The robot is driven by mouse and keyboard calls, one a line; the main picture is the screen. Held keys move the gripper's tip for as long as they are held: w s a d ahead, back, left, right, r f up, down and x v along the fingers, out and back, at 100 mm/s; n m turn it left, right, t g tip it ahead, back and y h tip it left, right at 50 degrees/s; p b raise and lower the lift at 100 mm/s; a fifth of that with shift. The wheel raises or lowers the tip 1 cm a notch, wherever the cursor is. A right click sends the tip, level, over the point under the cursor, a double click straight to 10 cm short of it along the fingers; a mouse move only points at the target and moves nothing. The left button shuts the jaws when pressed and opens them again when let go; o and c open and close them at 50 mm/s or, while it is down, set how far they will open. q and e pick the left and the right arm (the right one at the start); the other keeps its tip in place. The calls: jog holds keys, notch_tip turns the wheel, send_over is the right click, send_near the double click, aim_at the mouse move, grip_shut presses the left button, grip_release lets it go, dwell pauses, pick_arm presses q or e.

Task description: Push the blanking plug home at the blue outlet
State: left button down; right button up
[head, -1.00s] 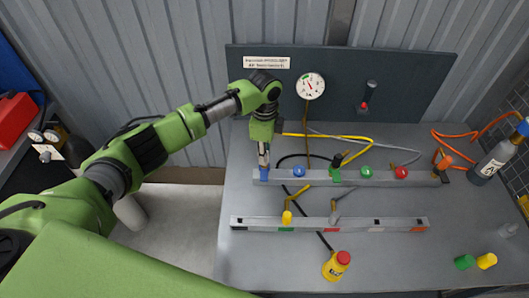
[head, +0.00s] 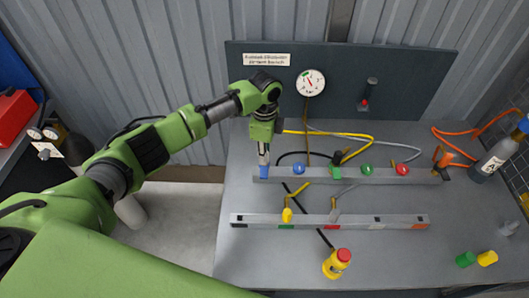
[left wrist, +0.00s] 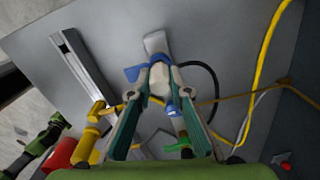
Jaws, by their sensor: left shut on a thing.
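The blue outlet (head: 264,172) is at the left end of the upper grey rail (head: 325,175), near a round blue knob (head: 299,169). My left gripper (head: 264,158) points down right above the outlet. The gripper is shut on the blanking plug, which is mostly hidden between the fingertips. I cannot tell how deep the plug sits.
Green (head: 367,169) and red (head: 403,169) knobs follow along the upper rail. A lower rail (head: 390,222) holds a yellow connector (head: 287,215). Hoses cross behind and between the rails. The table's front right holds loose caps (head: 465,260).

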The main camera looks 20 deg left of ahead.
pick_arm(q)
jog(key=c, duration=1.8)
grip_release()
jog(key=shift+f, duration=0.15)
